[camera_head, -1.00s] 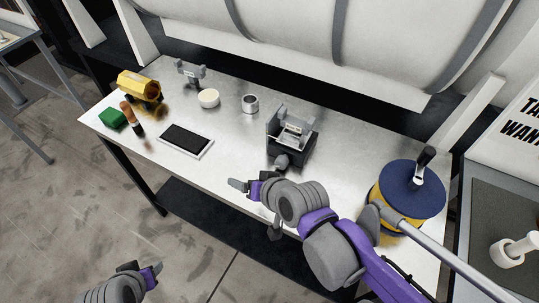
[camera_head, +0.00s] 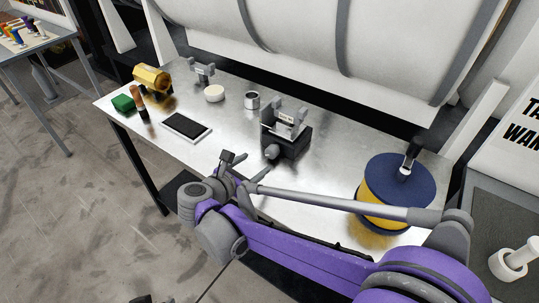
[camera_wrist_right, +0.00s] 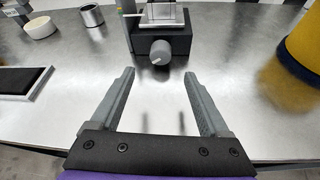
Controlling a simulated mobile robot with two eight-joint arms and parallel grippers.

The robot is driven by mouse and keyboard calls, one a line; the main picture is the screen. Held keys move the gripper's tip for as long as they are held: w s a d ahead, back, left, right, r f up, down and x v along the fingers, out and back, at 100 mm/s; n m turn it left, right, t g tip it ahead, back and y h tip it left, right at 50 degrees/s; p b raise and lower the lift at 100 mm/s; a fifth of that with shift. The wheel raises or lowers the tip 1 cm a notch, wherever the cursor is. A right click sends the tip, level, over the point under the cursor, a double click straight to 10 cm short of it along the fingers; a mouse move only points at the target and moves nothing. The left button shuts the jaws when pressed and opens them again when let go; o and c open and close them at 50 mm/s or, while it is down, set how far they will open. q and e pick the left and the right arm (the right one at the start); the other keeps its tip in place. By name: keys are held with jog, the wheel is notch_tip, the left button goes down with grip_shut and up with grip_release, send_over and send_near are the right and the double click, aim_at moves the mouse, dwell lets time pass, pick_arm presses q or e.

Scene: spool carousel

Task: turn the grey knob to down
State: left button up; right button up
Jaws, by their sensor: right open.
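The grey knob (camera_head: 271,152) sticks out of the front of a black device with a grey bracket on top (camera_head: 290,140), which stands on the metal table. In the right wrist view the knob (camera_wrist_right: 161,52) is round, with a small pale mark low on its face; the mark's exact direction is hard to tell. My right gripper (camera_head: 245,167) is open and empty in front of the device, apart from the knob. In the wrist view its two fingers (camera_wrist_right: 158,74) stand wide, with the knob beyond and between them. Only a dark tip of my left gripper (camera_head: 141,299) shows at the bottom edge.
A blue and yellow spool (camera_head: 398,180) stands on the right of the table. A black-screened tablet (camera_head: 186,127), white disc (camera_head: 214,93), metal cup (camera_head: 252,100), yellow part (camera_head: 151,78) and green block (camera_head: 123,103) lie left. The table before the knob is clear.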

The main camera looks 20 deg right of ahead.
aim_at(269, 153)
jog(key=x, duration=1)
jog(key=shift+s+d+r, duration=0.1)
jog(key=shift+d+r, duration=0.05)
grip_shut()
jog(key=shift+n+g+h+b, duration=0.35)
jog(key=shift+n+g+h, duration=0.2)
jog(key=shift+n, duration=0.45)
jog(key=shift+n+g+h, duration=0.35)
jog(key=shift+n+g, duration=0.2)
jog(key=shift+n, duration=0.45)
